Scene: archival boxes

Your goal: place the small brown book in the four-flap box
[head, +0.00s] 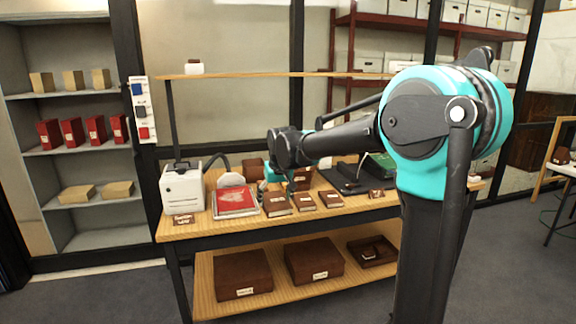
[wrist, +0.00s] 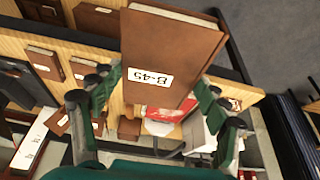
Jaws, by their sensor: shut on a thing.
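A small brown book (wrist: 172,50) with a white label reading B-45 is between the green fingers of my gripper (wrist: 160,92) in the wrist view. The gripper is shut on it. In the head view my gripper (head: 288,184) points down over the bench, and the same book (head: 276,204) seems to be the leftmost of the row below it. I cannot tell whether it is clear of the bench top. A brown box (head: 303,179) stands behind the row, partly hidden by my gripper; its flaps cannot be made out, so I cannot tell if it is the four-flap box.
Two more brown books (head: 303,202) (head: 330,199) lie to the right on the bench. Lidded brown boxes (head: 242,268) (head: 313,260) and an open tray (head: 383,257) sit on the lower shelf.

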